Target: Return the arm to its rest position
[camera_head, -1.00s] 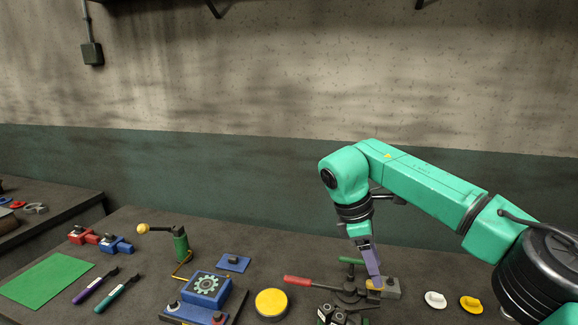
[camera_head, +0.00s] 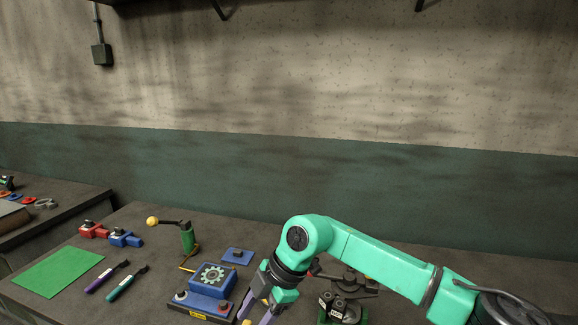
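My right arm, teal with black joints, comes in from the right and reaches low over the bench. Its gripper (camera_head: 254,314) points down near the bottom edge, just right of the blue gear-marked box (camera_head: 212,280). Its two purple fingers are spread apart, and I see no part held between them. The tips are near or past the frame's lower edge. The arm hides part of the bench's right side. My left arm and gripper are not in view.
A green mat (camera_head: 58,272), two pens (camera_head: 107,277), red (camera_head: 93,230) and blue (camera_head: 125,238) vises, a green post with a yellow-knobbed lever (camera_head: 187,238) and a blue plate (camera_head: 237,256) lie left. Dark castings (camera_head: 333,306) stand right of the gripper, under the arm.

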